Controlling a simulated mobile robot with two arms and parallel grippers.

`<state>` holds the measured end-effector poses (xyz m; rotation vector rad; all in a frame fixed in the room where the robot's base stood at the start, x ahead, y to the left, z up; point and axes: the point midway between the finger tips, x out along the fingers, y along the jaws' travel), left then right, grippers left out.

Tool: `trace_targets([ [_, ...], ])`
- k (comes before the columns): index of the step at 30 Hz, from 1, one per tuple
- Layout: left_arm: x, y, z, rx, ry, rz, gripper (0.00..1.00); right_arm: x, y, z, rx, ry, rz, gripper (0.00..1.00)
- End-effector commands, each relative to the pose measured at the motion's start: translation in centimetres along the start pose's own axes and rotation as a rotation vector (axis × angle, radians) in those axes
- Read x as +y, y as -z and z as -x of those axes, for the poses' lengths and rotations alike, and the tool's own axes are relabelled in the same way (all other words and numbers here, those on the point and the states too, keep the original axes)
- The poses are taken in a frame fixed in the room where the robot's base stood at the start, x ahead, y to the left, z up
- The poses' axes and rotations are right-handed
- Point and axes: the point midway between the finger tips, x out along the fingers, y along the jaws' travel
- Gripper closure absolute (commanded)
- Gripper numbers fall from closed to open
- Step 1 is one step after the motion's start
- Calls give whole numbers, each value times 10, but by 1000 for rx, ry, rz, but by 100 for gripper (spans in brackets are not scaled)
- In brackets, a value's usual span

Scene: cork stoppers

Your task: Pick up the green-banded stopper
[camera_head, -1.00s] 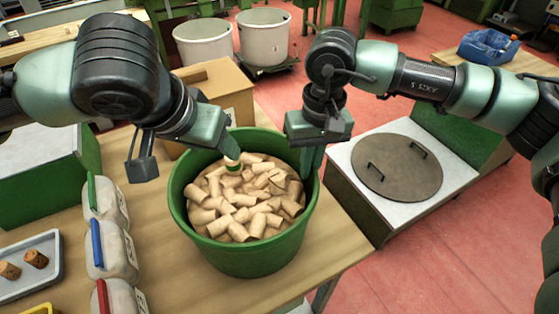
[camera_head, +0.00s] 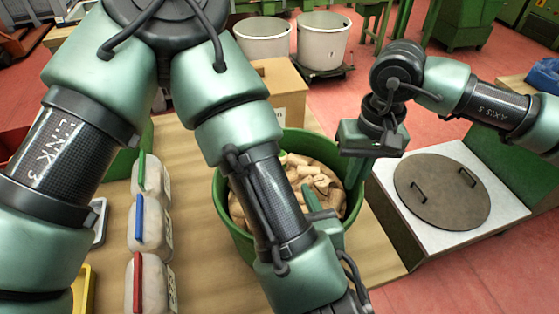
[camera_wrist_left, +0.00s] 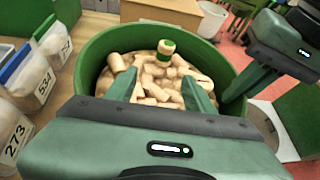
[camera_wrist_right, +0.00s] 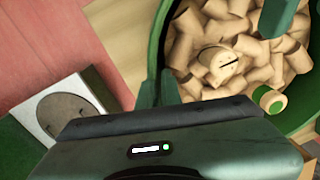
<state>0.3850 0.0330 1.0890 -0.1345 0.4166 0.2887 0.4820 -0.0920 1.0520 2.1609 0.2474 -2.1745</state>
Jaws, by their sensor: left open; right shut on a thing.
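The green-banded stopper (camera_wrist_left: 165,50), pale cork with a green band, sits on the pile of plain stoppers near the tub's far wall in the left wrist view. In the right wrist view the stopper (camera_wrist_right: 270,100) is at the right, near the tub wall. The green tub (camera_head: 222,205) holds the pile. My left gripper (camera_wrist_left: 160,92) is open over the pile, nearer the camera than the banded stopper and apart from it. My right gripper (camera_wrist_right: 158,92) is shut on the tub's rim. My left arm hides much of the tub in the head view.
A cabinet with a round lid (camera_head: 441,190) stands to the right. Pale bins (camera_head: 322,42) stand on the floor behind.

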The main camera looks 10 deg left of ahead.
Motion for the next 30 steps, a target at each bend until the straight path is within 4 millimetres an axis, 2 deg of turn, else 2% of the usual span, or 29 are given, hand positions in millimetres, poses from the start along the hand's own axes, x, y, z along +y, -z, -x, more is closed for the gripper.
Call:
trace_targets([
  [4, 0, -2, -7, -36, 8, -79, 47, 0, 1, 1, 2, 0, -1, 100],
  [12, 0, -2, -53, -33, 5, -80, 47, 0, 1, 1, 3, 1, 0, 100],
  [20, -1, -4, -72, -37, 7, -82, 47, 0, 0, 1, 3, 1, 0, 100],
  [30, -7, -6, -116, -38, 9, -80, 47, -1, 0, 1, 2, 2, 1, 100],
])
